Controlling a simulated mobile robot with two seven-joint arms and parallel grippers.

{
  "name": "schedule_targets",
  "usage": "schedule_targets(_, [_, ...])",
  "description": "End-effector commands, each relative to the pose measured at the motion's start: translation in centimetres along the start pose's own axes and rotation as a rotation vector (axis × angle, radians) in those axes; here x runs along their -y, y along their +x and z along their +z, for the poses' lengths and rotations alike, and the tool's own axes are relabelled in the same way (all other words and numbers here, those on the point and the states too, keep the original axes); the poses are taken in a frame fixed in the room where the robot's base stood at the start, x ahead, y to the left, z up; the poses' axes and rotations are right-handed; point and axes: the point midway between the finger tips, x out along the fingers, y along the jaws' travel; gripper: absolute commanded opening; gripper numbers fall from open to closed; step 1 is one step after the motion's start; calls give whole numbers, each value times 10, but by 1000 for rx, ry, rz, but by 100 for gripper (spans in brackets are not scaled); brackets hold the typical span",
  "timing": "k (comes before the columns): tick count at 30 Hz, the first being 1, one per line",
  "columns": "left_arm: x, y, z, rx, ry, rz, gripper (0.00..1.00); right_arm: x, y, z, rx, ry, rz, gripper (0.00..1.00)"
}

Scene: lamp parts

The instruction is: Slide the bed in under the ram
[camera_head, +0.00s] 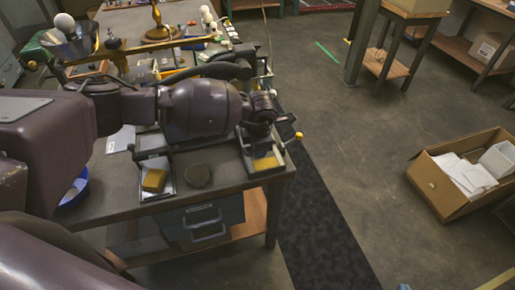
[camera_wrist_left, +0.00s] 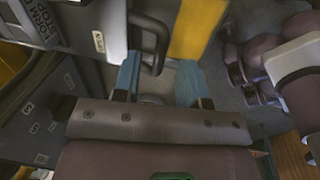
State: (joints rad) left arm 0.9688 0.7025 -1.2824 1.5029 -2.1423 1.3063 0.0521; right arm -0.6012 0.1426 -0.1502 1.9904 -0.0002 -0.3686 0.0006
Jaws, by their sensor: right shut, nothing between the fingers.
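Two dark, low frames with light trays and yellow blocks stand at the bench's near edge in the head view. I cannot tell which part is the bed. The ram is not clearly visible and may be behind my arm. My right gripper (camera_head: 273,117) is shut and empty, just above the right frame, beside a yellow-knobbed lever (camera_head: 298,136).
A dark round piece (camera_head: 198,176) lies between the two frames. Lamp parts, including a brass base (camera_head: 161,34), crowd the bench's far end. Grey drawers (camera_head: 205,218) sit below the bench. An open cardboard box (camera_head: 465,180) stands on the floor at right.

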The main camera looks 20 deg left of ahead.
Motion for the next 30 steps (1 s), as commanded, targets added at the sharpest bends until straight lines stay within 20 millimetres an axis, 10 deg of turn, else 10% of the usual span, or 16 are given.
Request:
schedule_targets(15, [0, 17, 0, 0, 0, 1, 39, 0, 0, 0, 0, 0, 0, 0])
schedule_targets(23, [0, 16, 0, 0, 0, 0, 1, 0, 0, 0, 0, 0, 0, 0])
schedule_targets(30, [0, 16, 0, 0, 0, 0, 0, 0, 0, 0, 0, 0, 0, 0])
